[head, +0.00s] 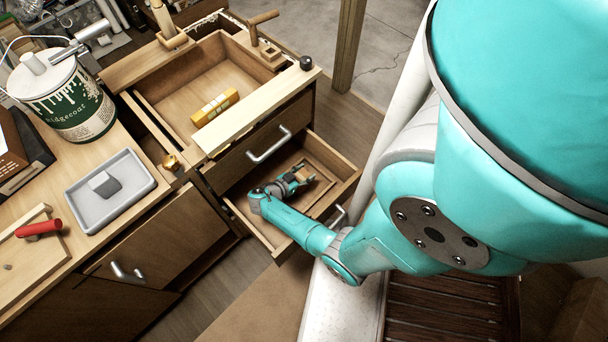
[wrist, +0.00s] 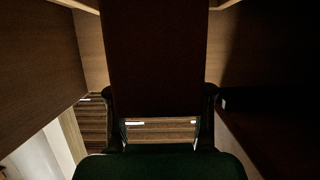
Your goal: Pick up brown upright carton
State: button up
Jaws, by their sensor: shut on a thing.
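The brown carton (wrist: 155,50) fills the middle of the wrist view as a dark, tall block. My gripper (wrist: 160,98) is shut on it, with one finger at each side. In the head view my gripper (head: 297,180) is down inside the open lower drawer (head: 240,212). A small brown piece of the carton (head: 305,174) shows at the fingertips there. The rest of the carton is hidden by my gripper, and I cannot tell whether it touches the drawer floor.
The upper compartment holds a yellow block (head: 214,107). Drawer walls stand close around my gripper. On the bench at left are a paint can (head: 75,105), a grey tray (head: 85,205) and a red-handled tool (head: 40,229). A wooden post (head: 347,45) stands behind.

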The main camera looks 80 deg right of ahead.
notch_tip(320, 180, up, 9)
jog(key=shift+f, duration=0.1)
dwell(0.4)
dwell(0.5)
